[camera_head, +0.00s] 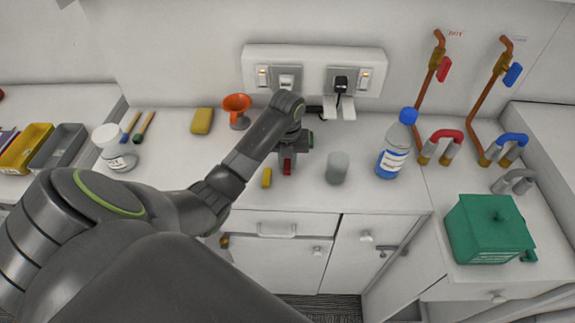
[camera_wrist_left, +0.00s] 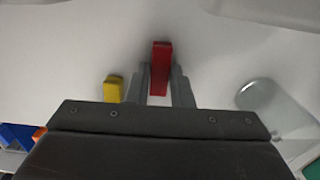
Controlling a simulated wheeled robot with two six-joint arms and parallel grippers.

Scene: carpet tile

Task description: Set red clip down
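The red clip (camera_head: 287,168) is upright between the fingers of my left gripper (camera_head: 287,156), low over the white counter near its front edge. In the left wrist view the red clip (camera_wrist_left: 161,66) sits between the two grey fingertips (camera_wrist_left: 161,84), which close against its sides. I cannot tell whether its lower end touches the counter. A yellow clip (camera_head: 267,178) lies on the counter just left of it; it also shows in the wrist view (camera_wrist_left: 114,89). My right gripper is not in view.
A clear cup (camera_head: 337,168) and a blue-capped bottle (camera_head: 395,146) stand to the right. An orange funnel (camera_head: 237,110), a yellow sponge (camera_head: 202,121) and a white-lidded jar (camera_head: 115,148) stand to the left. A power outlet (camera_head: 314,71) is on the wall behind.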

